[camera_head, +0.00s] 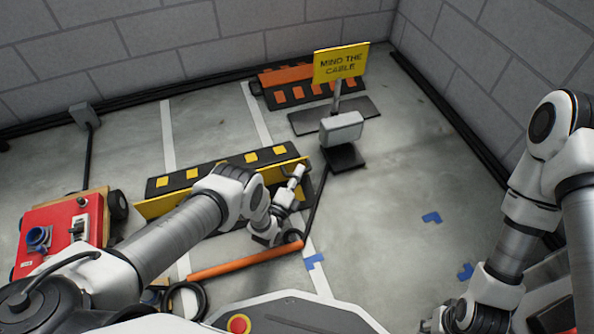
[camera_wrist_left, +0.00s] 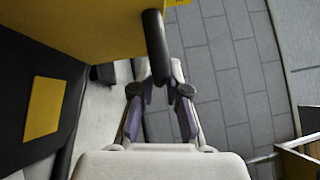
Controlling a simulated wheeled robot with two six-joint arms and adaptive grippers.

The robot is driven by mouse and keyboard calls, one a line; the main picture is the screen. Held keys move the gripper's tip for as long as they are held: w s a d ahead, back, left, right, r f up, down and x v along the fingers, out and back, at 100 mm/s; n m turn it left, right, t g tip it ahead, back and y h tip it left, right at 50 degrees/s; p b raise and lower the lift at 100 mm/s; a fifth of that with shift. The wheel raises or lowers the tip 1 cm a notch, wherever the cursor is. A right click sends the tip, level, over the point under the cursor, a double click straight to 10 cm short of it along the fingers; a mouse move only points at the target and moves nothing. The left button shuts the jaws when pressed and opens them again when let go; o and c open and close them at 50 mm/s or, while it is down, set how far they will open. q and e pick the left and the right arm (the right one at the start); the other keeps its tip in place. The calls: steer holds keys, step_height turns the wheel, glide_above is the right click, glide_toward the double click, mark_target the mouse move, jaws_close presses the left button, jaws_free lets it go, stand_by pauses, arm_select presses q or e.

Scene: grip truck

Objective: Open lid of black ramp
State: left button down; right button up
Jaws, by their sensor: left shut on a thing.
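The black ramp (camera_head: 220,170) with yellow squares lies on the floor left of the middle in the head view. A yellow panel, seemingly its lid (camera_head: 155,207), shows along its near side, partly hidden by my left arm. In the left wrist view the yellow panel (camera_wrist_left: 80,25) fills the top left, and the black ramp (camera_wrist_left: 30,75) with a yellow square lies at the left. My left gripper (camera_head: 299,170) is at the panel's right end. It is shut on a black bar (camera_wrist_left: 157,45) at the panel's edge. My right gripper (camera_head: 450,318) is low at the right, its fingers unclear.
An orange tube (camera_head: 245,260) lies on the floor in front of the ramp. A red box (camera_head: 62,232) stands at the left. A grey box on a stand (camera_head: 341,127) and a yellow sign (camera_head: 341,64) stand behind. The floor at the right is mostly clear.

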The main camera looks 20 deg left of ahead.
arm_select(q)
steer(key=shift+s+d+f+b, duration=0.35)
steer(key=shift+s+d+f, duration=0.2)
steer(key=shift+s+f, duration=0.35)
steer(key=c, duration=1.2)
jaws_free()
steer(key=shift+w+f, duration=0.15)
steer(key=v, duration=1.2)
